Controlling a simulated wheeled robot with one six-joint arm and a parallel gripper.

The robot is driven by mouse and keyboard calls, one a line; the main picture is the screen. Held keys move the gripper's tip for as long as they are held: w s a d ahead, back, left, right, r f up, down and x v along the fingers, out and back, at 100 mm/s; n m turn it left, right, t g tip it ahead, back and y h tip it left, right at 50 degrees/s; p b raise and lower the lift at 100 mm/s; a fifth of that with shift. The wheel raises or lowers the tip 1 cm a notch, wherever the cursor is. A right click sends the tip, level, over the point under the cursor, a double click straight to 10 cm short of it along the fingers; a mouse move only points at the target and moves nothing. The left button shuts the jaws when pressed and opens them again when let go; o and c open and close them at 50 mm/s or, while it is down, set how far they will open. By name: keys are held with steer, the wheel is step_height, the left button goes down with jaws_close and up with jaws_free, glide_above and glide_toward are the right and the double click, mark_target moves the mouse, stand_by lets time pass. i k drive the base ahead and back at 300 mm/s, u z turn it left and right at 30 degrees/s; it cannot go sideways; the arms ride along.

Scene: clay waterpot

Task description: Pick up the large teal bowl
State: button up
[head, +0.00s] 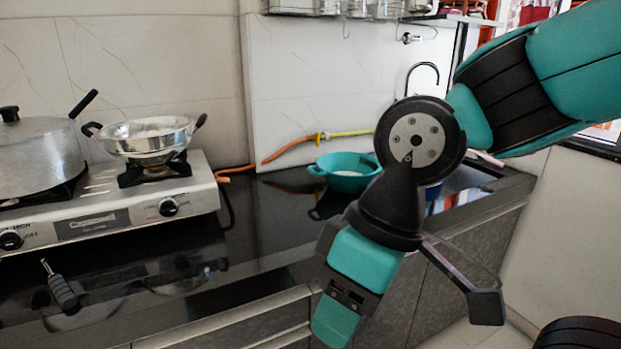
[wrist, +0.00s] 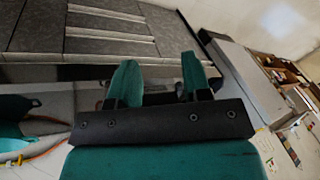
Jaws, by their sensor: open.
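The large teal bowl (head: 345,168) sits upright on the black counter in the head view, near the back wall, with a small handle at its left side. Its right part is partly hidden by my arm. My gripper (head: 335,322) hangs in front of the counter, lower and nearer than the bowl, and is apart from it. In the wrist view my gripper (wrist: 160,75) shows two teal fingers spread apart with nothing between them.
A steel gas stove (head: 120,205) stands at the left with a wok (head: 148,135) and a lidded pot (head: 40,155). An orange hose (head: 285,148) runs behind the bowl. The counter (head: 265,232) is clear in the middle.

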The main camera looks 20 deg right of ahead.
mark_target(347, 173)
steer(key=i, duration=0.95)
